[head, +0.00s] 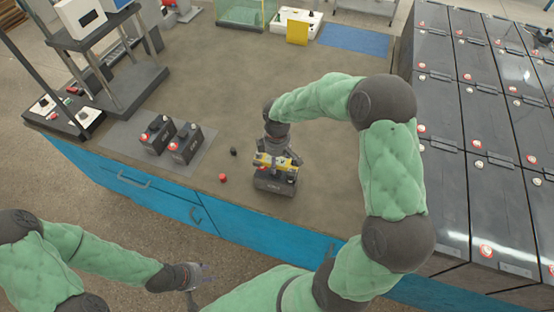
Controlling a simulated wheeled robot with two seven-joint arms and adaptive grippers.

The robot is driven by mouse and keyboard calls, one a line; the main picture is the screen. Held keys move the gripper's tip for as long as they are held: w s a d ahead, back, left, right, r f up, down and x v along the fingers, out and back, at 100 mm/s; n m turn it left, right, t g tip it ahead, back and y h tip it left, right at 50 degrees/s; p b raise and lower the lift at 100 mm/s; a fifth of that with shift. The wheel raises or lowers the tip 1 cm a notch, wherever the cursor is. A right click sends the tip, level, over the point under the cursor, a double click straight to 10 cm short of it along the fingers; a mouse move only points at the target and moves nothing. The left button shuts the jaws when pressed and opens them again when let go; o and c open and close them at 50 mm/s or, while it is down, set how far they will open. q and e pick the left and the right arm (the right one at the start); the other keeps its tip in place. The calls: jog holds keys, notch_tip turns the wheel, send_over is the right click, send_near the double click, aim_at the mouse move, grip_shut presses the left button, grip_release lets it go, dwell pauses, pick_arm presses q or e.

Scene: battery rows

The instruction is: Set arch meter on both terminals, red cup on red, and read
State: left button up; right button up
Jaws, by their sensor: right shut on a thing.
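The yellow arch meter (263,159) is at or just above the top of a dark battery (274,186) near the table's front edge. My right gripper (277,157) comes down from above and is shut on the meter. A red spot shows near the right end of the battery top. The gripper and meter hide most of both terminals, so I cannot tell whether the cups touch them. My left gripper (201,284) is empty in front of the table, low in the picture, with its fingers apart.
A loose red cap (222,177) and a black cap (233,151) lie left of the battery. Two dark batteries (185,146) stand on a grey mat (118,132). A dark stand (128,88) is at the left. Large battery rows (435,95) fill the right. The table middle is clear.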

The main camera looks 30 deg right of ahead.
jog(key=shift+f+b, duration=0.7)
jog(key=shift+f, duration=0.45)
dwell(0.5)
jog(key=o, duration=1.5)
notch_tip(320, 180, up, 12)
